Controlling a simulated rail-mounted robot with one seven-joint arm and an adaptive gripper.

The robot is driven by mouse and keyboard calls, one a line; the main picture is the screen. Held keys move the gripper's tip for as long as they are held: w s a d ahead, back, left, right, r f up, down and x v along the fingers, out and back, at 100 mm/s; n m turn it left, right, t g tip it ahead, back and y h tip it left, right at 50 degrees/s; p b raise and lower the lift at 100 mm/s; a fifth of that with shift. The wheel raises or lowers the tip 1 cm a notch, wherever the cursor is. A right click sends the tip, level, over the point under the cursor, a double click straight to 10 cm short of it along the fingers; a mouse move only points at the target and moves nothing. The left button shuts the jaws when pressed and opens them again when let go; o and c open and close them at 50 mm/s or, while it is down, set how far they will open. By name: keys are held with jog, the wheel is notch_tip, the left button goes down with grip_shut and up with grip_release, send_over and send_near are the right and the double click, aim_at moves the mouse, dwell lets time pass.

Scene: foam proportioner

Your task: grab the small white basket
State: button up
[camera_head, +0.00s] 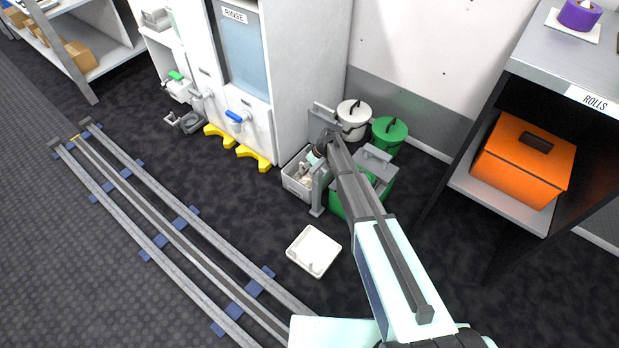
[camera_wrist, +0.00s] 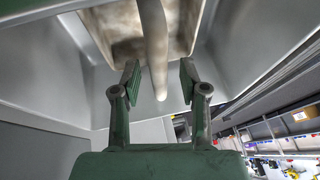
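The small white basket (camera_head: 293,187) is a pale open bin on the floor against the white cabinet, with light items inside. My arm reaches down over it and covers its right side. My gripper (camera_head: 317,152) is at the basket's upper part, small and partly hidden. In the wrist view my gripper (camera_wrist: 158,78) is open, its two green-padded fingers apart. A pale rounded bar (camera_wrist: 155,45) runs between the fingers in the picture; contact cannot be told. Pale grey walls and a beige recess surround the bar there.
A green bin (camera_head: 338,207) stands right of the white basket, partly behind my arm. A lidded white pail (camera_head: 352,119) and green pail (camera_head: 388,137) stand behind. A white tray (camera_head: 313,251) lies in front. Yellow feet (camera_head: 253,157) stick out left. An orange box (camera_head: 522,163) sits right.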

grip_shut()
jog(key=shift+r, duration=0.15)
